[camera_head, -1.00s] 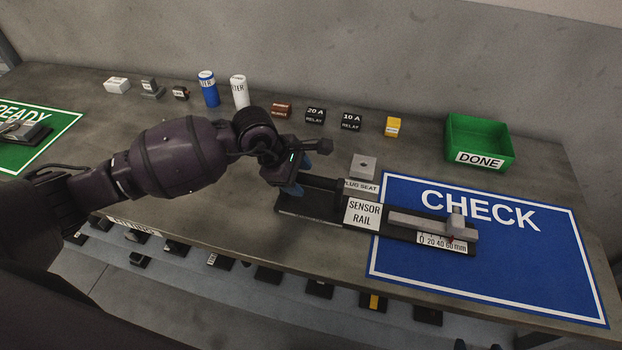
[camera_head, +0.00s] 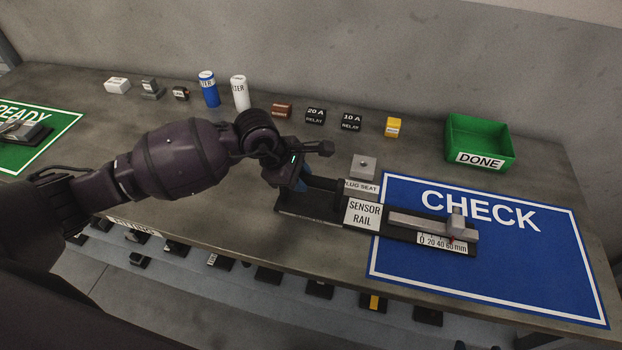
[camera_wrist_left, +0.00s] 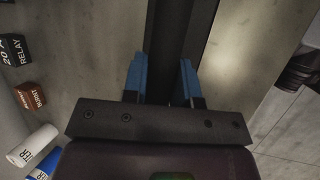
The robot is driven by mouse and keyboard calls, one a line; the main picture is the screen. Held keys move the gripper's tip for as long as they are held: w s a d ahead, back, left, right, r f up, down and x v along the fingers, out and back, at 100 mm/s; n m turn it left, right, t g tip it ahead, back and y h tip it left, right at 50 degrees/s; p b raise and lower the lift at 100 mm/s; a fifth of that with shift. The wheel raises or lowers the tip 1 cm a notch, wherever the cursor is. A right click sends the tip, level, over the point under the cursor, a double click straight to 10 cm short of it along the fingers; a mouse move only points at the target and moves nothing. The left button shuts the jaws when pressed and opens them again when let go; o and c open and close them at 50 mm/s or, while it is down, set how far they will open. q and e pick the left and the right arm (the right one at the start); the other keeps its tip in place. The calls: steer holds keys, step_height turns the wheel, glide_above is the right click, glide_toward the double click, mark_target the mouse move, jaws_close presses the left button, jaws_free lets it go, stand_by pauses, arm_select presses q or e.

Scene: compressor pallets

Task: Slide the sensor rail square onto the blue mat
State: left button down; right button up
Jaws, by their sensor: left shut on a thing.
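The sensor rail (camera_head: 405,235) is a long dark bar with a white label, a grey slide and a millimetre scale. Its right part lies on the blue CHECK mat (camera_head: 520,275); its left part lies on the bare bench, across the mat's left border. My left gripper (camera_head: 303,182) is at the rail's left end. In the left wrist view its blue fingers (camera_wrist_left: 162,75) stand on both sides of the dark bar (camera_wrist_left: 182,35), shut on it. The exact contact is partly hidden by the hand. My right gripper is not in view.
The plug seat (camera_head: 362,177) stands just behind the rail. The green DONE bin (camera_head: 480,143) is behind the mat. Relays (camera_head: 316,116), a yellow block (camera_head: 393,127) and filters (camera_head: 240,92) line the back. The mat's right side is clear.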

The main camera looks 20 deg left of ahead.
mark_target(322, 180)
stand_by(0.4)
arm_select(q)
steer(key=shift+d, duration=2.8)
steer(key=shift+w+d+f+b, duration=0.1)
steer(key=shift+d+b, duration=0.1)
steer(key=shift+d, duration=2)
steer(key=shift+d+f+b, duration=0.1)
steer(key=shift+d+b, duration=0.05)
steer(key=shift+d, duration=2)
steer(key=shift+w+d+f+b, duration=0.1)
steer(key=shift+d+b, duration=0.6)
steer(key=shift+d, duration=4.75)
